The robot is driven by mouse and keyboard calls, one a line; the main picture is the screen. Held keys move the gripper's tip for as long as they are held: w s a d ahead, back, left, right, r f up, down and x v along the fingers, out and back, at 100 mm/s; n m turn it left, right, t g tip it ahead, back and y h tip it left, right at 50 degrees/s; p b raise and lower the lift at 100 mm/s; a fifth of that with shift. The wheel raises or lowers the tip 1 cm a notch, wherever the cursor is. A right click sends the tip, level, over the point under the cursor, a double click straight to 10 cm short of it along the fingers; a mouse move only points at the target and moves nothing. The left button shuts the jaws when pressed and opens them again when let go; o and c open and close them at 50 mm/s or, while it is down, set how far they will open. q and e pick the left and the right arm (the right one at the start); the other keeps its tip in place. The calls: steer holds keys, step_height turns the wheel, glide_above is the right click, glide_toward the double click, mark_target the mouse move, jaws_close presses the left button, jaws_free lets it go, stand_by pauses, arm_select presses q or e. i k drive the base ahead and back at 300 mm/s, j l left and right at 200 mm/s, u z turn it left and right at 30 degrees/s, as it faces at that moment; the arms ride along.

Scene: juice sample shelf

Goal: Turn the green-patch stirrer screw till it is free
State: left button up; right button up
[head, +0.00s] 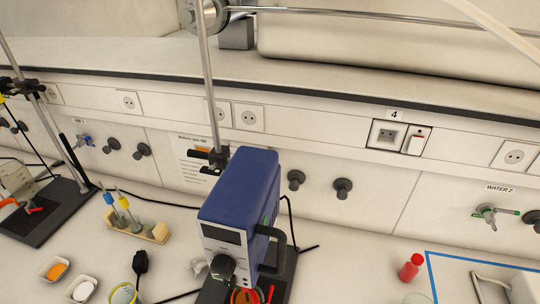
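A blue stirrer unit (240,190) with a grey front panel stands at the bottom centre, on a dark base beside an upright metal rod (206,80). A small green patch (264,219) shows on its right side, just above a black handle-like part (272,247). A black knob (222,267) sits at the lower front. A black clamp (211,158) with a screw grips the rod at the unit's upper left. I cannot tell which part is the green-patch screw. Neither of my grippers is in view.
A small rack (137,229) with yellow and blue-tipped tools stands to the left, with dishes (56,269) in front. A second stand (45,213) is at far left. A red bottle (411,267) and a blue-edged sink (480,265) are at right. Cables cross the bench.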

mark_target(212, 170)
steer(key=i+j, duration=0.1)
steer(key=j, duration=0.5)
steer(key=i+j, duration=0.1)
steer(key=j, duration=0.5)
steer(key=i+j, duration=0.1)
steer(key=j, duration=1.05)
steer(key=i+z, duration=0.05)
steer(key=i, duration=0.05)
